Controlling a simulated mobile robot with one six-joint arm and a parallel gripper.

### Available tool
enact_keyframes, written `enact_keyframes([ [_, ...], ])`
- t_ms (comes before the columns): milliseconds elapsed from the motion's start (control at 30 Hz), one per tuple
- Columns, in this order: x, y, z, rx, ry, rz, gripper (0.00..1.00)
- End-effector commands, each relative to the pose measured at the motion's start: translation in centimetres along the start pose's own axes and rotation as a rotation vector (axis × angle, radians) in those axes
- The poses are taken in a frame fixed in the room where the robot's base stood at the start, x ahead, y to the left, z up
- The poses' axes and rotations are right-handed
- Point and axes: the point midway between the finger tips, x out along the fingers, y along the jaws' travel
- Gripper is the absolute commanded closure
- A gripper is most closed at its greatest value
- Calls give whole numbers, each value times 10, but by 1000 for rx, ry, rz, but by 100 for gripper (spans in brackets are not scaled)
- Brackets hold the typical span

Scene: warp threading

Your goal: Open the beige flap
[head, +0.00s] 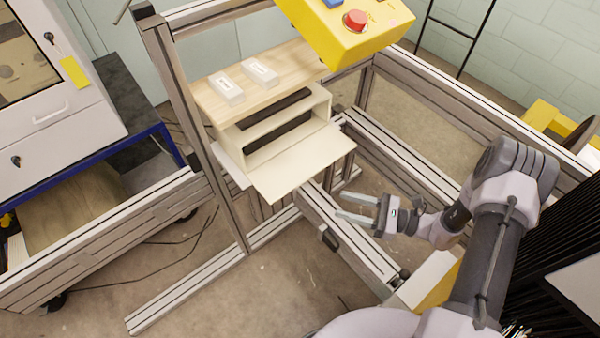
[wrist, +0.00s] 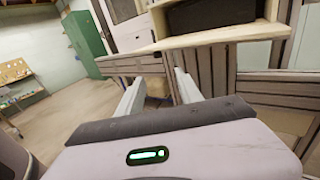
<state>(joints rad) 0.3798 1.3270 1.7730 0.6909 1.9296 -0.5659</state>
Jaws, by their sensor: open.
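The beige flap (head: 302,162) sticks out from the front of a beige box (head: 240,140) under a wooden shelf in the head view. It is swung down, and the dark inside of the box shows above it. In the wrist view a beige panel edge (wrist: 225,37), which looks like the flap, crosses the top with a dark opening above. My gripper (head: 340,205) is open and empty, below and to the right of the flap in the head view, apart from it. In the wrist view its two fingers (wrist: 158,92) point forward with a gap between them.
A wooden shelf (head: 278,75) above the box carries two small white blocks. A yellow box with a red button (head: 356,20) hangs above right. Metal frame rails (head: 345,235) run below and beside my gripper. A white cabinet (head: 50,110) stands at left.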

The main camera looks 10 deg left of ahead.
Motion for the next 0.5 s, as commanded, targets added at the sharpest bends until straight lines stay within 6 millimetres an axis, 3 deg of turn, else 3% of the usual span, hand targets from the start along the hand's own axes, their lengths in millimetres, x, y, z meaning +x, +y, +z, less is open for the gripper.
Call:
enact_keyframes([
  [167, 34, 2, -2, 0, 1, 8, 57],
  [500, 122, 3, -3, -1, 3, 10, 57],
])
